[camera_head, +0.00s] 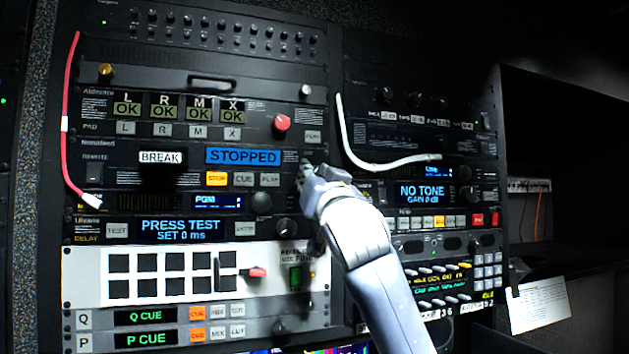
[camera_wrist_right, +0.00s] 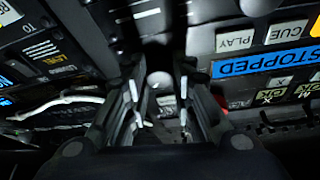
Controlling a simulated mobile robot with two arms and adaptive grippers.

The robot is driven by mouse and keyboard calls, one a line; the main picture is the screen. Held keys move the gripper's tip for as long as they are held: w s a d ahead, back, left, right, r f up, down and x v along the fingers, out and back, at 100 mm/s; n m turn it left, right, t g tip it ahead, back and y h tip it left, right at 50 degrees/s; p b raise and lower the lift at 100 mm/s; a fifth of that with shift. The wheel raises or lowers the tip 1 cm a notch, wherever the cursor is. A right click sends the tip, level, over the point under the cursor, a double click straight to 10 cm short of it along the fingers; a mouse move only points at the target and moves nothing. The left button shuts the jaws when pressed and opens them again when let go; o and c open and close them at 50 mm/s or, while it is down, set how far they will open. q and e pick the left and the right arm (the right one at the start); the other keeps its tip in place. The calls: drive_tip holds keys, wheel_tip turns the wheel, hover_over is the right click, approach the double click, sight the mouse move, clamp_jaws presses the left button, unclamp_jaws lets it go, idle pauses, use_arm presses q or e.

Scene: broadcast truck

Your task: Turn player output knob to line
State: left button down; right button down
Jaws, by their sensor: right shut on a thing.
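The player unit is in the left rack in the head view, with a blue STOPPED display (camera_head: 243,157) and STOP, CUE and PLAY buttons. My right gripper (camera_head: 308,170) is at the right end of this unit, and it hides most of the knob there. In the right wrist view, a small grey round knob (camera_wrist_right: 160,81) lies between the two fingers of the right gripper (camera_wrist_right: 160,92), which is shut on it. The knob's pointer and its position labels cannot be read. My left gripper is in neither view.
A red knob (camera_head: 281,123) is just above the gripper, and dark knobs (camera_head: 261,203) are below. A white cable (camera_head: 372,164) loops close on the right rack. A red-tipped lever (camera_head: 256,272) sticks out lower down.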

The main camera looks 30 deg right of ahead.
drive_tip(key=c, duration=1.3)
unclamp_jaws()
drive_tip(key=shift+c, duration=0.2)
drive_tip(key=shift+s, duration=0.1)
drive_tip(key=v, duration=1.2)
drive_tip(key=shift+f, duration=0.15)
